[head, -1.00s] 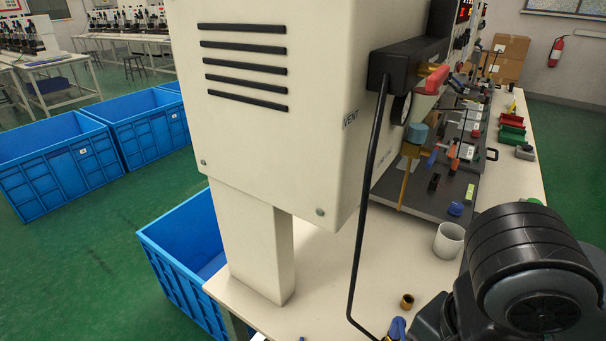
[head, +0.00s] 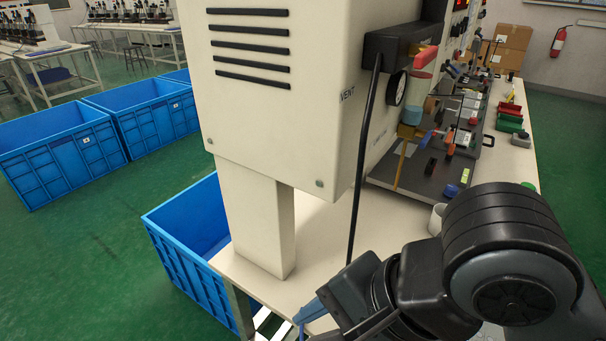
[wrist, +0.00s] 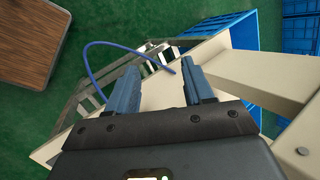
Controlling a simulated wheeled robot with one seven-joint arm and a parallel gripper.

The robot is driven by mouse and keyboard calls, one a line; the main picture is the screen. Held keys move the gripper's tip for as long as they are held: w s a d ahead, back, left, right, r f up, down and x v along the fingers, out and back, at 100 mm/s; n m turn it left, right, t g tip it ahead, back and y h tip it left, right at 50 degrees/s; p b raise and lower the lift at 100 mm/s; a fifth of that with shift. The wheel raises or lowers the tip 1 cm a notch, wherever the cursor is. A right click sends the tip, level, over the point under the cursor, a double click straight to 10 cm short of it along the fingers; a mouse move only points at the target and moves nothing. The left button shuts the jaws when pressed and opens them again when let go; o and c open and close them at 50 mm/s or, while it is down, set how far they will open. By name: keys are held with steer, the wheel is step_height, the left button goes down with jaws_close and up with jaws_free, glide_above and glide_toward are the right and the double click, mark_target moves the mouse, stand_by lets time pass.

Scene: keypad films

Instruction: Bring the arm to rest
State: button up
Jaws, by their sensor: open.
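My gripper (wrist: 160,82) shows in the wrist view with its two blue fingers apart and nothing between them. It hangs over the bench edge, with the floor and the bench's legs below. In the head view my black arm (head: 510,235) fills the lower right, folded over the near end of the bench. There only a blue part of my gripper (head: 312,308) shows, near the bench's front corner; the rest is hidden by my arm.
The cream cabinet (head: 270,125) on its post stands close on the left, with a black rod (head: 362,170) hanging from it. Blue crates (head: 55,155) stand on the green floor. A white cup (head: 436,218) is partly hidden behind my arm. A brown-topped table (wrist: 40,40) shows in the wrist view.

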steer(key=w+a+r+t+y, duration=0.4)
steer(key=a+r+t+y, duration=0.3)
steer(key=a+r, duration=0.25)
steer(key=s+d+f+m+t+h, duration=0.1)
steer(key=s+d+f+t+h, duration=0.2)
steer(key=s+d+f+h, duration=0.4)
steer(key=s+d+f+t+h, duration=0.35)
steer(key=d+f, duration=0.25)
steer(key=d, duration=0.2)
steer(key=s+d+f+n+h, duration=0.1)
steer(key=s+d+n+h, duration=0.1)
steer(key=s+d+n, duration=0.8)
steer(key=s+d, duration=0.3)
steer(key=s, duration=0.3)
steer(key=shift+s+f+g, duration=0.3)
steer(key=shift+f+g, duration=0.05)
steer(key=shift+d, duration=0.1)
steer(key=shift+c, duration=0.3)
